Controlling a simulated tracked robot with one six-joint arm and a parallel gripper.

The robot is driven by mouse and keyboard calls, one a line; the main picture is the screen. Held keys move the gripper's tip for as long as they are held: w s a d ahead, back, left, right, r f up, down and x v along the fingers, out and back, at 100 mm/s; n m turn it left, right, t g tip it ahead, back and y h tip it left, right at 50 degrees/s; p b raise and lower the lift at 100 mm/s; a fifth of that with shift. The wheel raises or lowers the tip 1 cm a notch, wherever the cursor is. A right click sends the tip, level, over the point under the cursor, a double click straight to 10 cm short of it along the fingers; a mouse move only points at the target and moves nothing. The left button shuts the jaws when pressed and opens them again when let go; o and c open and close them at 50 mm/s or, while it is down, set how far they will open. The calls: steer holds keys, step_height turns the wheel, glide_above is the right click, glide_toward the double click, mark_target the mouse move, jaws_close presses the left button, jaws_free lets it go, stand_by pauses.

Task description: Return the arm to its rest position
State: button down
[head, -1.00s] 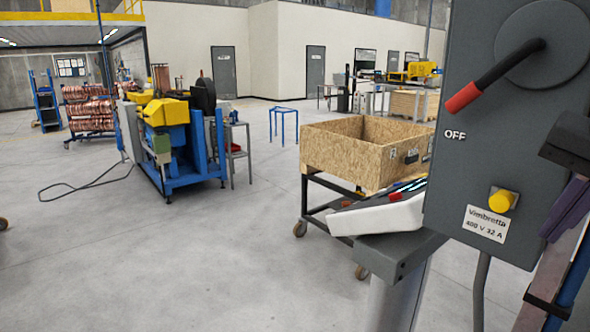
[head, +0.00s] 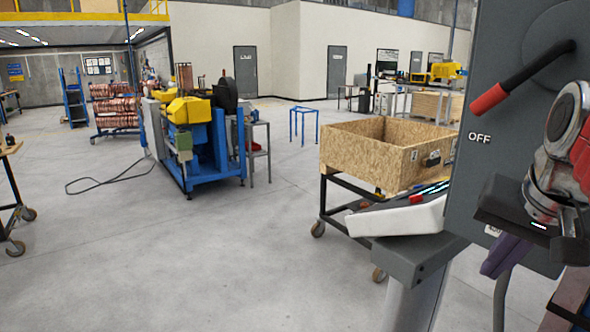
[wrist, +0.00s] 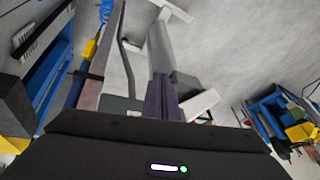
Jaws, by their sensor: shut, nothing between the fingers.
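My gripper (head: 492,270) hangs in front of the lower part of the grey switch box at the right of the head view. Its purple fingers point down and to the left. In the wrist view the fingers (wrist: 163,85) lie together with nothing between them. My wrist, dark with a red and silver part above it, covers the yellow button and most of the label on the box. The fingers are close to the grey box in the picture; I cannot tell the gap.
The grey switch box (head: 490,105) has a red-handled lever (head: 489,98) beside the word OFF. A white sloped panel (head: 400,218) sits on a grey pedestal. A wooden crate (head: 365,160) on a cart stands behind. A blue and yellow machine (head: 190,130) is left; open floor lies between.

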steer(key=s+a+f+n, duration=0.2)
steer(key=a+f+n, duration=0.1)
steer(key=a+f, duration=0.4)
steer(key=s+a+f+n+y, duration=0.1)
steer(key=s+a+f+n, duration=0.2)
steer(key=a+f, duration=0.4)
step_height(320, 180, down, 5)
steer(key=shift+s+a+n+t, duration=0.25)
steer(key=shift+a+n+t, duration=0.15)
steer(key=shift+n, duration=0.3)
